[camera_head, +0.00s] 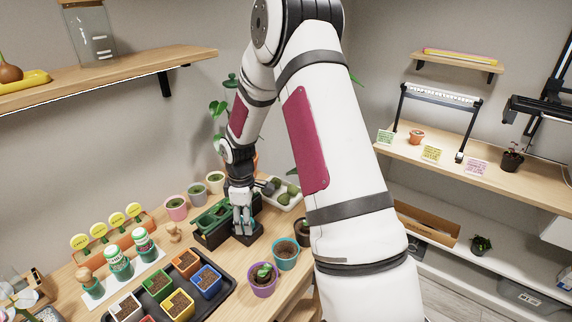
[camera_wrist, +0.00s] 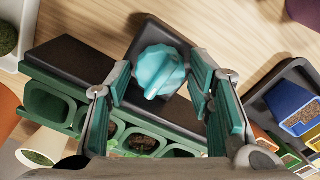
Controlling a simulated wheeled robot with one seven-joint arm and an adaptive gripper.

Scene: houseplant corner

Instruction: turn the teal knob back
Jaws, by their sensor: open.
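The teal knob (camera_wrist: 158,72) shows in the wrist view, a round ribbed knob with a raised bar across its top. It sits on a dark square base (camera_wrist: 150,35) next to a green planter with several compartments (camera_wrist: 60,88). My gripper (camera_wrist: 160,95) is open, with one green-padded finger on each side of the knob. Visible gaps lie between the fingers and the knob in this view. In the head view my gripper (camera_head: 243,226) points down over the dark base (camera_head: 247,239), and the fingers hide most of the knob.
A black tray of coloured square pots (camera_head: 165,290) stands to the left in front. A teal pot (camera_head: 286,255) and a purple pot (camera_head: 263,281) stand close at the right. A white tray with round green plants (camera_head: 285,192) is behind.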

